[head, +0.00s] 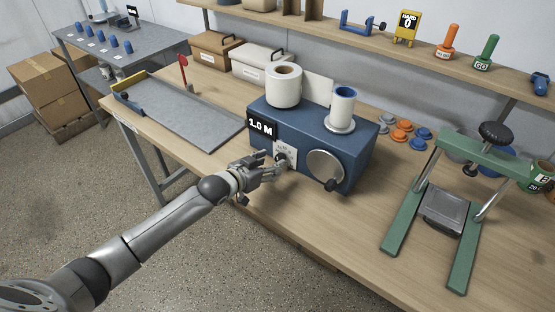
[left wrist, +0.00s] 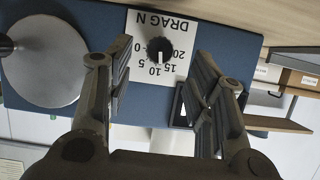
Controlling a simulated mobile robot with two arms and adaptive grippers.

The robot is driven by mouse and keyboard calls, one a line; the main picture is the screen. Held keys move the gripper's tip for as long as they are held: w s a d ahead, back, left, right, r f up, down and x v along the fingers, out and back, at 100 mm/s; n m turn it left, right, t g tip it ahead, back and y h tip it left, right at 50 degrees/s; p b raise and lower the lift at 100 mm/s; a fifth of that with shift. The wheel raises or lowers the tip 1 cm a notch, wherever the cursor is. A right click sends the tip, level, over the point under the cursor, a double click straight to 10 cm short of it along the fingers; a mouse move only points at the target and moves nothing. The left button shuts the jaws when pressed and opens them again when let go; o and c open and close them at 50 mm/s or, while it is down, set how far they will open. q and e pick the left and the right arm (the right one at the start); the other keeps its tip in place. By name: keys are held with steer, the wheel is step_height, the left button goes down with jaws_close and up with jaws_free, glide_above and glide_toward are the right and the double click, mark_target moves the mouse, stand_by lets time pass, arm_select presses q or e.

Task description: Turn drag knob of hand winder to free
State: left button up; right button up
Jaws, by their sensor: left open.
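The hand winder (head: 315,138) is a blue box with a "1.0 M" label on the bench. Its dark drag knob (head: 281,160) sits on a white scale plate on the front face. In the left wrist view the knob (left wrist: 161,46) appears upside down, amid numbers from 0 to 20. Its white mark points down in the picture, towards the 10 and 15. My left gripper (head: 270,166) is open in front of the knob. In the left wrist view its fingers (left wrist: 162,100) stand apart to either side of the plate, with nothing between them. My right gripper is not in view.
A round silver disc with a crank handle (head: 326,167) is right of the knob. A white roll (head: 284,86) and a blue-cored spool (head: 342,106) stand on top. A grey tray (head: 180,115) lies left, a green press (head: 405,215) right. Floor is clear in front.

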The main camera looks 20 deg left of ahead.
mark_target(278, 160)
arm_select(q)
steer(key=x, duration=0.3)
steer(key=shift+w, duration=0.1)
steer(key=shift+w+d+f, duration=0.25)
steer(key=shift+w+f, duration=0.05)
steer(key=shift+w, duration=0.2)
steer(key=shift+w+f, duration=0.1)
steer(key=shift+w, duration=0.1)
steer(key=c, duration=1)
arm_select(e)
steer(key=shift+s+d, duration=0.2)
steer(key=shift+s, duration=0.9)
